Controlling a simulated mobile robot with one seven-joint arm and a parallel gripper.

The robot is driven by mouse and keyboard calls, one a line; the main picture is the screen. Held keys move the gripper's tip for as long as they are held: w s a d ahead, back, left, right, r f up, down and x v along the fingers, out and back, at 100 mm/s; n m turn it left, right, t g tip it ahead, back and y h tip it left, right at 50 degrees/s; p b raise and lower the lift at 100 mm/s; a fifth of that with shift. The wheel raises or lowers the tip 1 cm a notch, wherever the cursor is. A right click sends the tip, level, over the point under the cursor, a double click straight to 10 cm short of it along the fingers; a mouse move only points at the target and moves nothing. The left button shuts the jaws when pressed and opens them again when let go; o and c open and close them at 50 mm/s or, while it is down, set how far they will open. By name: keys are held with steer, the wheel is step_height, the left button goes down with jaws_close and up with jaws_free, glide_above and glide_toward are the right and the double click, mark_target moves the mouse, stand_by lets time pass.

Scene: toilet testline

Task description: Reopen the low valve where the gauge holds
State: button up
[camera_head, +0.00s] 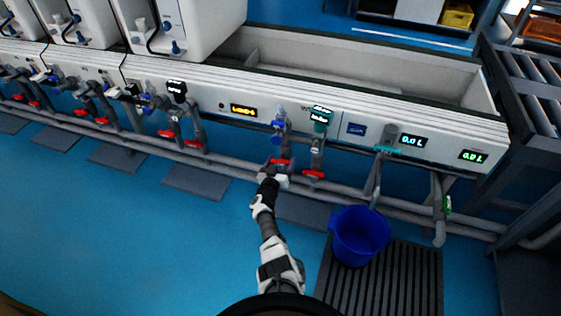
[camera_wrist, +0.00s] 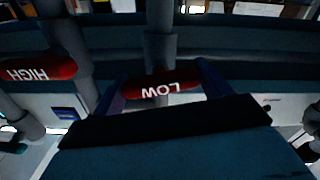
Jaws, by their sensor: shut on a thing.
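The red LOW valve handle (camera_wrist: 163,88) lies across its grey pipe, its lettering upside down in the wrist view. It also shows in the head view (camera_head: 282,162), just beyond my gripper (camera_head: 275,174). In the wrist view the two fingers of my gripper (camera_wrist: 162,76) stand at either end of the LOW handle, and my gripper is shut on it. The red HIGH valve handle (camera_wrist: 38,68) is to the left there, clear of the fingers. In the head view a second red handle (camera_head: 313,174) sits to the right of the held one. I cannot read a gauge needle.
A blue bucket (camera_head: 360,236) stands on a dark slatted mat (camera_head: 405,285) at right. An amber display (camera_head: 243,111) and green displays reading about 0.0 L (camera_head: 413,141) are on the white panel. Grey pipes (camera_head: 215,167) run along the line.

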steer(key=n+p, duration=0.1)
steer(key=n, duration=0.2)
steer(key=shift+n, duration=0.4)
steer(key=n, duration=0.3)
steer(key=shift+n, duration=0.3)
steer(key=n, duration=0.4)
steer(key=shift+p, duration=0.4)
steer(key=shift+n, duration=2)
steer(key=shift+r, duration=0.1)
steer(key=o, duration=1)
